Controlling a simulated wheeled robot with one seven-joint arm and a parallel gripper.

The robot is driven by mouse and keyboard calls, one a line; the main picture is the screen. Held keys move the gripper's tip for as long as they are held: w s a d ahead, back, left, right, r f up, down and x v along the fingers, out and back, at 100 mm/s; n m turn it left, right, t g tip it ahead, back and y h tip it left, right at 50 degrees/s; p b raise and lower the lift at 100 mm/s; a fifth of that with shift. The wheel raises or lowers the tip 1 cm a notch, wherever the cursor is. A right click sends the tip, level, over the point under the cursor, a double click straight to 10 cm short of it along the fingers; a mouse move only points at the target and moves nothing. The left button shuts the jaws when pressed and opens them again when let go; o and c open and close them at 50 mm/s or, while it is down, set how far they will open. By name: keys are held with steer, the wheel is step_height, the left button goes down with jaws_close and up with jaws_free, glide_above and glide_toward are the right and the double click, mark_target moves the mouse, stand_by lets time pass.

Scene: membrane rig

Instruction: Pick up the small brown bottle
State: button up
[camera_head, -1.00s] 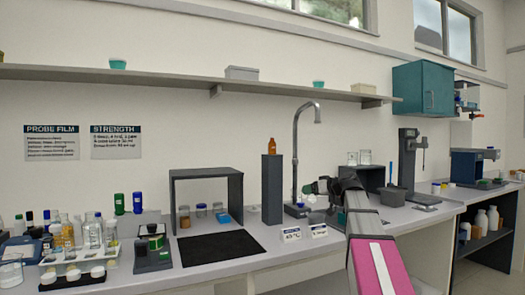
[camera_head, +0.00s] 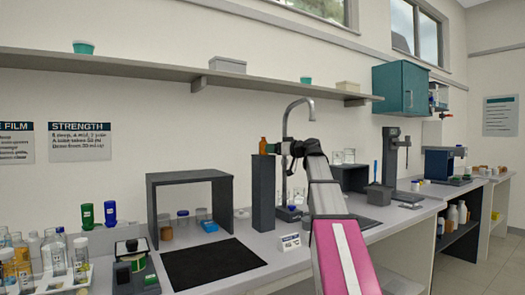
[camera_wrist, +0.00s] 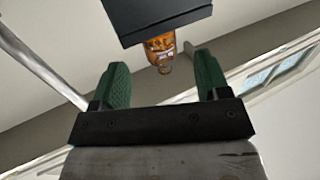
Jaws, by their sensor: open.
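The small brown bottle (camera_head: 263,146) stands on top of a tall dark grey pillar (camera_head: 263,195) on the bench. My gripper (camera_head: 272,149) is at the height of the bottle, just to its right in the head view. In the wrist view the bottle (camera_wrist: 160,50) shows beyond the gap between my two green fingers (camera_wrist: 162,82), roughly centred, next to the dark block end of the pillar (camera_wrist: 155,15). The fingers are apart and nothing is between them. The far side of the bottle is hidden.
A curved grey tap (camera_head: 287,135) rises close behind the pillar and my arm. A dark open-fronted box frame (camera_head: 150,205) and a black mat (camera_head: 210,262) lie to the left. A long shelf (camera_head: 150,66) runs above.

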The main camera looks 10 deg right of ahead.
mark_target(263, 146)
steer(key=x, duration=0.3)
steer(key=r+x, duration=0.1)
steer(key=x, duration=0.1)
steer(key=shift+w, duration=0.2)
steer(key=shift+w+a+f, duration=0.1)
steer(key=shift+w+a, duration=0.2)
steer(key=shift+a, duration=0.1)
steer(key=c, duration=1)
